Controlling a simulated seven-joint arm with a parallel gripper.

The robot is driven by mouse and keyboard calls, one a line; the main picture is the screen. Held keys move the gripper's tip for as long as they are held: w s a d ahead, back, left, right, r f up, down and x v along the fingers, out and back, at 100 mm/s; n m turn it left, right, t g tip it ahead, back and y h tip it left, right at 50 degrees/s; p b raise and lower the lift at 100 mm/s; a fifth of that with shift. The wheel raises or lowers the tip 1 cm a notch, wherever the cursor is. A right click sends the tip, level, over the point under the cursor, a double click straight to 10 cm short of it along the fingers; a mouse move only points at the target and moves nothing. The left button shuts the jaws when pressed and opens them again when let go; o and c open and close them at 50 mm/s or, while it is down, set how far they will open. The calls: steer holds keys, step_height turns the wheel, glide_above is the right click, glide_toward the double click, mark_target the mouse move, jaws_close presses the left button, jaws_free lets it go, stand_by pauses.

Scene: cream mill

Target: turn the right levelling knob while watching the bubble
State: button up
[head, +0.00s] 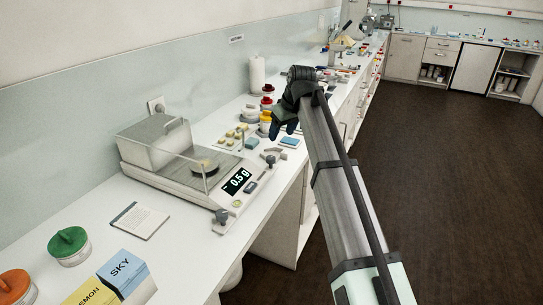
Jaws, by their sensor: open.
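The balance (205,178) stands on the white bench, its display (236,181) reading -0.5 g. Its right levelling knob (270,159), grey, sits at the front corner farther along the bench. The other knob (221,217) is at the near front corner. A small yellowish round spot (237,203) on the front panel may be the bubble level; the bubble is too small to read. My gripper (284,130) is open and points down above the bench, beyond the right knob and apart from it. I cannot see anything between its fingers.
A blue pad (290,142) and coloured jars (265,122) lie close to my gripper. A tray of small pieces (230,138) is behind the balance. A card (137,220), a green-lidded jar (69,246) and the SKY box (126,274) stand nearer. The bench's front edge is close by.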

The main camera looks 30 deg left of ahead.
mark_target(271, 157)
steer(key=x, duration=1.3)
steer(key=shift+w+a, duration=0.1)
steer(key=shift+a, duration=0.25)
steer(key=shift+c, duration=0.3)
steer(key=c, duration=1)
steer(key=shift+m+t, duration=0.4)
steer(key=shift+m, duration=0.5)
steer(key=o, duration=1.1)
steer(key=shift+c, duration=0.2)
